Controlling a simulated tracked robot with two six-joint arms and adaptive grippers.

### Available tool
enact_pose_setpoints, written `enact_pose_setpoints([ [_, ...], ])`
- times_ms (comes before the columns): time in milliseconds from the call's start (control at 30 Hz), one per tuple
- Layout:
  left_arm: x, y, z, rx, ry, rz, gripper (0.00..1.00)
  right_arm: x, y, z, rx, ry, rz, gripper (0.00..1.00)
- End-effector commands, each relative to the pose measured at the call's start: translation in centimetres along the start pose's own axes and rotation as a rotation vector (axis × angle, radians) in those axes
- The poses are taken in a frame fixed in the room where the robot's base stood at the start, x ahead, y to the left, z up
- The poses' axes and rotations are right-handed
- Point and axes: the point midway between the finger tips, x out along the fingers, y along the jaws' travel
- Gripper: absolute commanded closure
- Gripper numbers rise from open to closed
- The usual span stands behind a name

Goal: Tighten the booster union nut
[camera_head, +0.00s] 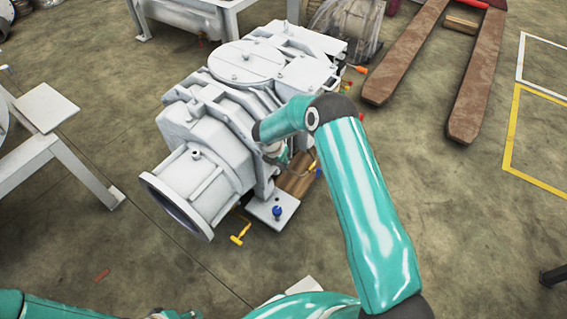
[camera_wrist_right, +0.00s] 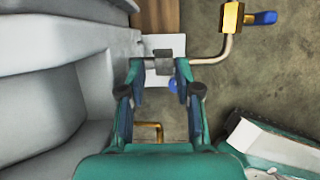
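The booster union nut (camera_wrist_right: 163,60) appears in the right wrist view as a dark grey block on a thin metal pipe (camera_wrist_right: 208,61). My right gripper (camera_wrist_right: 165,66) has its two fingertips apart, one on each side of the nut, with small gaps visible, so it looks open around it. The pipe bends up to a brass valve (camera_wrist_right: 233,17) with a blue handle. In the head view my right arm reaches the near right side of the white vacuum pump (camera_head: 205,140) and hides the nut. My left arm shows only at the bottom left; its gripper is not clearly seen.
A pump foot plate (camera_head: 272,208) with a blue-topped fitting (camera_head: 277,212) lies below my right wrist. A yellow valve (camera_head: 240,235) sits near the floor. A white bench (camera_head: 40,150) stands left, brown forks (camera_head: 420,50) at the back right.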

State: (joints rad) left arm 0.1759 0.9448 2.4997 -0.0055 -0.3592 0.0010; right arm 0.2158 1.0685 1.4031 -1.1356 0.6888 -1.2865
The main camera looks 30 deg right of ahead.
Motion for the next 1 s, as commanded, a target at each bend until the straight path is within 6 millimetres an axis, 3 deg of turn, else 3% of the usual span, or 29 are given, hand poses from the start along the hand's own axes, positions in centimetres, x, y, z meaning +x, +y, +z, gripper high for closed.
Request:
enact_pose_setpoints([
  [200,0.0,0.0,0.0,0.000,0.000,0.000,0.60,-4.4,0.2,0.1,-0.002,-0.002,0.004,0.67],
  [400,0.0,0.0,0.0,0.000,0.000,0.000,0.60,-6.5,0.3,0.1,-0.002,-0.002,0.003,0.67],
  [1000,0.1,0.0,0.0,0.000,0.000,0.000,0.60,-6.8,0.2,0.1,0.000,-0.001,0.000,0.67],
])
